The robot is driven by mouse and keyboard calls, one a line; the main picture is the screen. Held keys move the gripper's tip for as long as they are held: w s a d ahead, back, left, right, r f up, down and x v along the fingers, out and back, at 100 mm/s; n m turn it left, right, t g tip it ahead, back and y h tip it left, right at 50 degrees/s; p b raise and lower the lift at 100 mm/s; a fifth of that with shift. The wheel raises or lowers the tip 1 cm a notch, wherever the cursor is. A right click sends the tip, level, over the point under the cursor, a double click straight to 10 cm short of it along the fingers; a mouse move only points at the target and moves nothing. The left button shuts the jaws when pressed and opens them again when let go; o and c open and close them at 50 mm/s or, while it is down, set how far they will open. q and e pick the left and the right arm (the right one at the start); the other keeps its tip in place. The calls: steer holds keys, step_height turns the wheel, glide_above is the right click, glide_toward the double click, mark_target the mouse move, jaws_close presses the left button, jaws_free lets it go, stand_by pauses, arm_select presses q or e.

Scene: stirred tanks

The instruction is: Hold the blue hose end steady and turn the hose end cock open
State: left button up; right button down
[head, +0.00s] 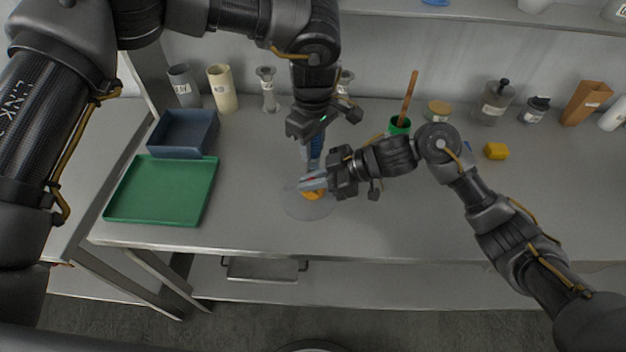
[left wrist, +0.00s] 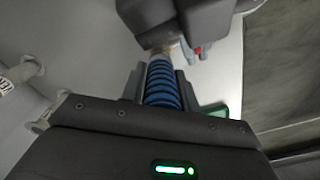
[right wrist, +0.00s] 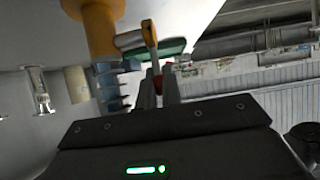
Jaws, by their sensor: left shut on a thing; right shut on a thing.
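The blue ribbed hose end (head: 316,148) hangs upright over the bench. My left gripper (head: 312,138) is shut on it from above; the blue coils show between its fingers in the left wrist view (left wrist: 162,88). My right gripper (head: 314,183) comes in from the right, just below, at the hose end cock. In the right wrist view its fingers (right wrist: 158,88) close on a small red part, seemingly the cock's handle. An orange-yellow fitting (right wrist: 100,28) with a grey stub is beside them.
A clear round disc or dish (head: 308,210) lies below the grippers. A green tray (head: 160,190) and a dark blue bin (head: 183,132) stand at left. A green pot (head: 399,126), a yellow block (head: 496,151) and bottles stand at right. The front bench strip is clear.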

steer(key=shift+f, duration=0.1)
steer(key=c, duration=1.6)
jaws_free()
steer(key=shift+o, duration=0.2)
steer(key=shift+d, duration=0.1)
steer(key=v, duration=1.2)
